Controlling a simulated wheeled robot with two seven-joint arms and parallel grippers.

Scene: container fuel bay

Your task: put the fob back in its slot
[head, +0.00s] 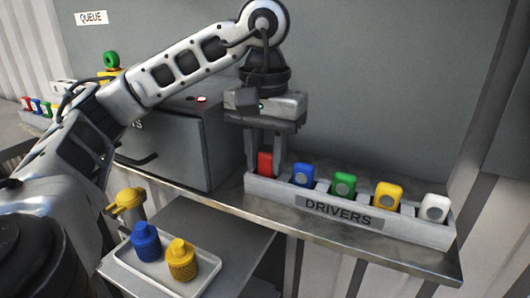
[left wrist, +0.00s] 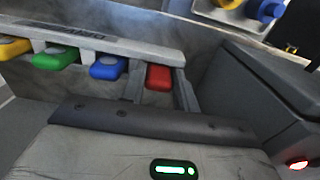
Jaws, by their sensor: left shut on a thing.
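The red fob (head: 265,162) is upright at the left end slot of the grey rack labelled DRIVERS (head: 338,212). My left gripper (head: 266,157) points down over that end, shut on the red fob with one finger on each side. The fob's lower part is hidden by the rack front, and I cannot tell how deep it sits. In the left wrist view the red fob (left wrist: 158,77) lines up beside the blue fob (left wrist: 107,67) along the rack (left wrist: 130,50). My right gripper is not in view.
Blue (head: 303,174), green (head: 343,185), yellow (head: 388,195) and white (head: 434,207) fobs fill the other slots. A grey cabinet (head: 175,150) stands left of the rack. Below, a white tray (head: 150,275) holds blue and yellow bottles. Another fob rack (head: 38,118) is far left.

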